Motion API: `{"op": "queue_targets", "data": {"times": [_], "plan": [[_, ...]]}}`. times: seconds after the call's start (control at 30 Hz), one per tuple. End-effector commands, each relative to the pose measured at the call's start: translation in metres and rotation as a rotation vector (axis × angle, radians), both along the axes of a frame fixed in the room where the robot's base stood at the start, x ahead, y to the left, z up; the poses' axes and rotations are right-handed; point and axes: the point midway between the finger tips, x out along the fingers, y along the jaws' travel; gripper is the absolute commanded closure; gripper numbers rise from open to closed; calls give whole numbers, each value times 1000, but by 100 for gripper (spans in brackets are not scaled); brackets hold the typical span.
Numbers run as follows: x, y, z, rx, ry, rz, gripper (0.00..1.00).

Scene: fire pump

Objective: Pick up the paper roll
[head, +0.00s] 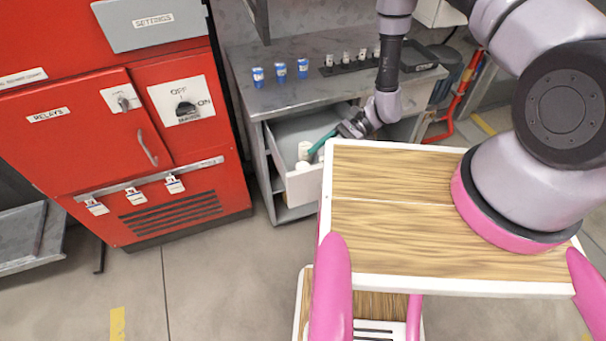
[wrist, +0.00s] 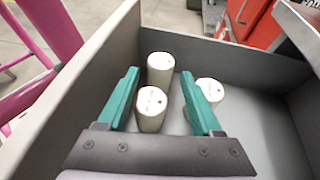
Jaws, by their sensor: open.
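Several white paper rolls stand in an open grey drawer (wrist: 262,115). In the wrist view the nearest paper roll (wrist: 151,108) is between the teal fingers of my gripper (wrist: 160,90), with gaps at its sides. A second roll (wrist: 160,68) stands just beyond it, and a third roll (wrist: 210,90) stands to the right, outside the right finger. In the head view my gripper (head: 318,146) reaches into the drawer (head: 303,187) over the rolls (head: 304,152), which are partly hidden. My gripper is open and holds nothing.
The drawer's walls stand close around my gripper. A red cabinet (head: 130,150) stands to the left. Bare floor (head: 210,270) lies in front.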

Motion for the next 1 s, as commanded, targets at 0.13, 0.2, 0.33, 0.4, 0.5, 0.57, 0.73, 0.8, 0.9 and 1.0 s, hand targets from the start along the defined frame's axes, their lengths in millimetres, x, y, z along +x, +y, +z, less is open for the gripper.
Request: {"op": "queue_targets", "data": {"times": [0.13, 0.2, 0.33, 0.4, 0.5, 0.57, 0.73, 0.8, 0.9, 1.0], "plan": [[-9, 12, -6, -1, 1, 4, 33], [-15, 21, -11, -2, 2, 4, 33], [-23, 35, -18, -1, 0, 3, 33], [-25, 39, -20, -1, -1, 1, 33], [-26, 41, -21, -1, -2, -1, 33], [-26, 41, -21, -1, -2, -1, 33], [-26, 41, -21, 0, -2, -1, 60], [-26, 41, -20, 0, -2, -1, 87], [-26, 41, -20, 0, -2, -1, 100], [-26, 41, -20, 0, -2, -1, 100]]}}
